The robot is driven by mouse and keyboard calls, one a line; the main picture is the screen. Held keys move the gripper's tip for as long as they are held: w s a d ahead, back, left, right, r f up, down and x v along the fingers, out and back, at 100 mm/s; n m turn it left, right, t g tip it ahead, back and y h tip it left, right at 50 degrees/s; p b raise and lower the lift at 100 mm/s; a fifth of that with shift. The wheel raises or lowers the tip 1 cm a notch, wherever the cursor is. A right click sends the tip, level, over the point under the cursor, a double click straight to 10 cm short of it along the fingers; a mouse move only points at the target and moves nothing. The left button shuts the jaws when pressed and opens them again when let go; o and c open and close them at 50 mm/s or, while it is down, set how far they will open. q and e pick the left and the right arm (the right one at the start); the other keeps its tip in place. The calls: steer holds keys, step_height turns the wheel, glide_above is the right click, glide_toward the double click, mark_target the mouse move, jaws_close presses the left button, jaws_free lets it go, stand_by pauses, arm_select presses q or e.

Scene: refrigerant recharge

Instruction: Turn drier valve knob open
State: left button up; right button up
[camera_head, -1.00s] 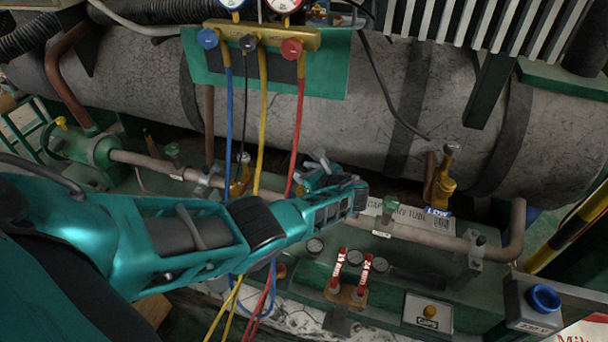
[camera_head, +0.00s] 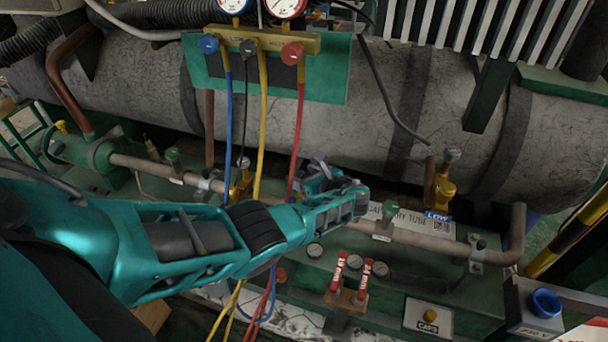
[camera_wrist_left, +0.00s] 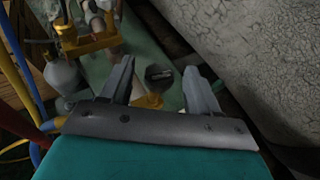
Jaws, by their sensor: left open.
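A brass-yellow valve with a dark knob shows in the wrist view, the knob (camera_wrist_left: 158,73) lying between and beyond my left fingertips. It appears to be the valve whose knob (camera_head: 243,159) stands behind the hoses, left of my gripper, in the head view. My left gripper (camera_head: 310,172) reaches in over the green base, its fingers pointing left. In the wrist view the left gripper (camera_wrist_left: 160,66) is open, with a finger on either side of the knob and no clear contact. Part of the valve body is hidden by the gripper's front plate. My right gripper is out of view.
Blue, yellow and red hoses (camera_head: 299,120) hang from the gauge manifold (camera_head: 262,42) close by. The large grey vessel (camera_head: 340,110) runs behind. Another yellow valve (camera_head: 444,185) marked LOW and two red handles (camera_head: 364,274) stand to the right.

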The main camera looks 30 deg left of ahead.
arm_select(q)
steer(key=p+v, duration=0.4)
steer(key=v, duration=0.8)
steer(key=shift+d+p, duration=0.3)
steer(key=shift+d, duration=0.05)
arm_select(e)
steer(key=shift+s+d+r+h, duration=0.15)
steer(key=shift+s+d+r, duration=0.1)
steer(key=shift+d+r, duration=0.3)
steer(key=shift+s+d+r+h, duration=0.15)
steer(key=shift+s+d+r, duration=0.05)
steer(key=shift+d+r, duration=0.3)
arm_select(q)
steer(key=shift+s, duration=0.15)
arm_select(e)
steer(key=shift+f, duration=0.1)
